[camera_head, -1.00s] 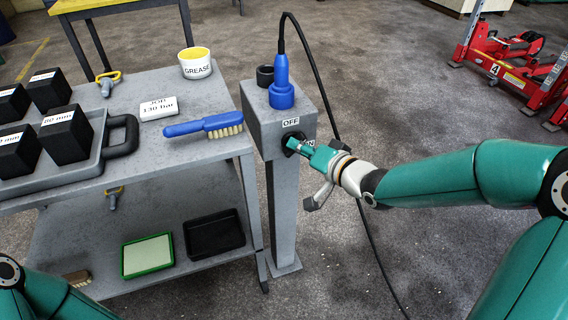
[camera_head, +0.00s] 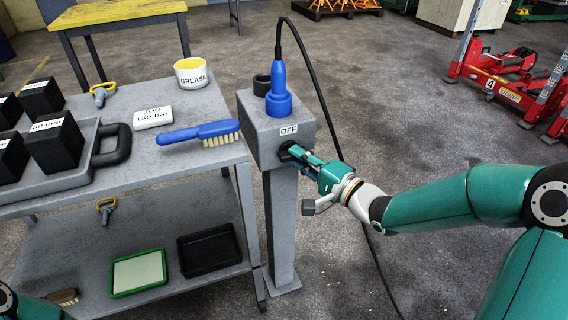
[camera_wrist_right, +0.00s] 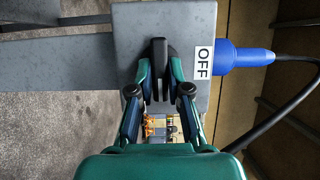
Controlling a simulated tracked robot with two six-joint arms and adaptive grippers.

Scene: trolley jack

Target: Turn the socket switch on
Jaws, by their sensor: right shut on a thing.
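The grey socket box (camera_head: 262,117) stands on a post to the right of the trolley. A blue plug (camera_head: 278,93) with a black cable is seated upright in its top. The black switch knob (camera_wrist_right: 158,62) is on the box's front face, beside an "OFF" label (camera_head: 288,130). My right gripper (camera_head: 296,156) is at that face, shut on the knob. In the right wrist view its two fingers (camera_wrist_right: 159,78) sit on either side of the knob. In the head view the gripper hides most of the knob. My left gripper is out of view.
The grey trolley (camera_head: 130,180) on the left carries a blue brush (camera_head: 199,132), a grease tub (camera_head: 191,73) and black blocks. The plug's cable (camera_head: 327,110) hangs behind my right gripper. Red jacks (camera_head: 505,85) stand at the far right. Floor between is clear.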

